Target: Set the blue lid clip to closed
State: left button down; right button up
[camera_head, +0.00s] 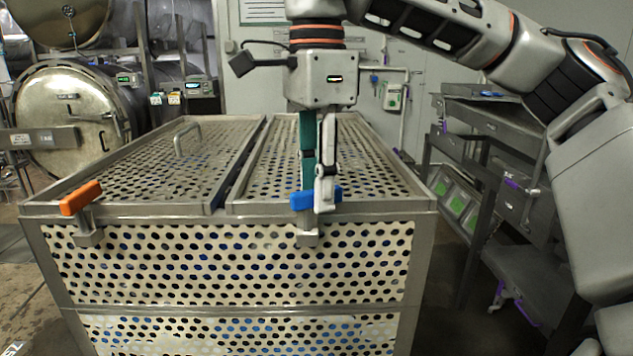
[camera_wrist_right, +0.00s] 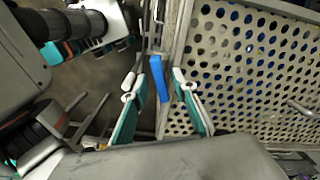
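The blue lid clip (camera_head: 301,201) sits on a metal bracket at the front rim of the perforated crate (camera_head: 230,262), below the right lid panel (camera_head: 265,180). Its blue handle lies roughly along the rim. My right gripper (camera_head: 318,205) points down over it, and its fingers hide part of the handle. In the right wrist view the blue clip (camera_wrist_right: 160,82) lies between the two teal-padded fingers of my right gripper (camera_wrist_right: 157,88). The fingers are apart, with a gap on both sides of the clip. My left gripper is not in view.
An orange clip (camera_head: 81,198) sits at the crate's front left corner. The left lid panel has a raised handle (camera_head: 187,138). A metal rack (camera_head: 490,125) with shelves stands on the right. A round autoclave door (camera_head: 70,118) is behind on the left.

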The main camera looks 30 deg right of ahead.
grip_shut()
jog(key=shift+n, duration=0.3)
jog(key=shift+w+a+r+n, duration=0.15)
jog(key=shift+w+n, duration=0.1)
jog(key=shift+n, duration=2)
jog(key=shift+w+a+f+n, duration=0.1)
jog(key=shift+w+n, duration=0.15)
jog(key=shift+n, duration=1.95)
jog(key=shift+w+a+r+n, duration=0.15)
jog(key=shift+w+n, duration=0.1)
jog(key=shift+n, duration=2)
jog(key=shift+f, duration=0.1)
